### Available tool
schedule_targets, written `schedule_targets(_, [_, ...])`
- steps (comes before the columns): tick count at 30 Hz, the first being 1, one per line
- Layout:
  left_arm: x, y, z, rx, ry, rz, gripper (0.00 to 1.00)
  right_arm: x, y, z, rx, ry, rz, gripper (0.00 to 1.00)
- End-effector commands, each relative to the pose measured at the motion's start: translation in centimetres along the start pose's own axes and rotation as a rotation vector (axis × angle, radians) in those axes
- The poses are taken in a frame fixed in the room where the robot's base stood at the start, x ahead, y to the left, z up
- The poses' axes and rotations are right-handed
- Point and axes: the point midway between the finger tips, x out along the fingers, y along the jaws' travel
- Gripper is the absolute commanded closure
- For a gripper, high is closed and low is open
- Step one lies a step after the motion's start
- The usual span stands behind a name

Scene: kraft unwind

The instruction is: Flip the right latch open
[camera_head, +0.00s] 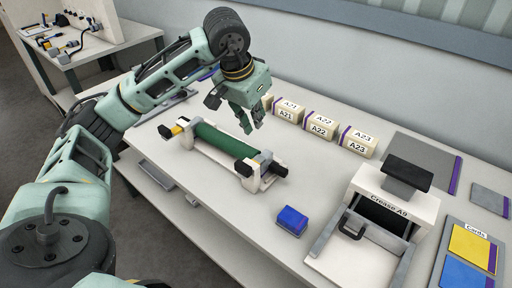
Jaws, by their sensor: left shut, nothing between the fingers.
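A green roll (222,139) lies across a white unwind stand (262,181) on the table. At the stand's right end is a dark block (246,167) that looks like the right latch; whether it is open or closed is too small to tell. A similar dark block with a yellow part beside it (177,131) is at the left end. A black shaft end (278,168) sticks out on the right. My left gripper (249,128) is shut and empty, pointing down above and behind the roll's right half, apart from the stand. My right gripper is out of view.
Boxes labelled A21 (287,113), A22 (319,128) and A23 (357,144) stand behind the stand. A blue box (292,220) sits in front right. A white "Crease A9" device (397,200) stands farther right. Table between stand and blue box is clear.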

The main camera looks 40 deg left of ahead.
Motion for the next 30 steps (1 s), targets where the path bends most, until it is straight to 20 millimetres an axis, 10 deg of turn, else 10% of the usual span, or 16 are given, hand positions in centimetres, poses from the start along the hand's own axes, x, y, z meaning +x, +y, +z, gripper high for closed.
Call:
schedule_targets(11, [0.6,0.1,0.1,-0.001,-0.003,0.003,1.0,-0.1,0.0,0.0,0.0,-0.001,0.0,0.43])
schedule_targets(26, [10.1,0.2,0.1,-0.002,-0.007,0.005,1.0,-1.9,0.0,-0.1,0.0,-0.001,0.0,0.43])
schedule_targets(30, [9.2,0.1,2.1,0.0,-0.003,0.001,1.0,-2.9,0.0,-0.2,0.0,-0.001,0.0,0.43])
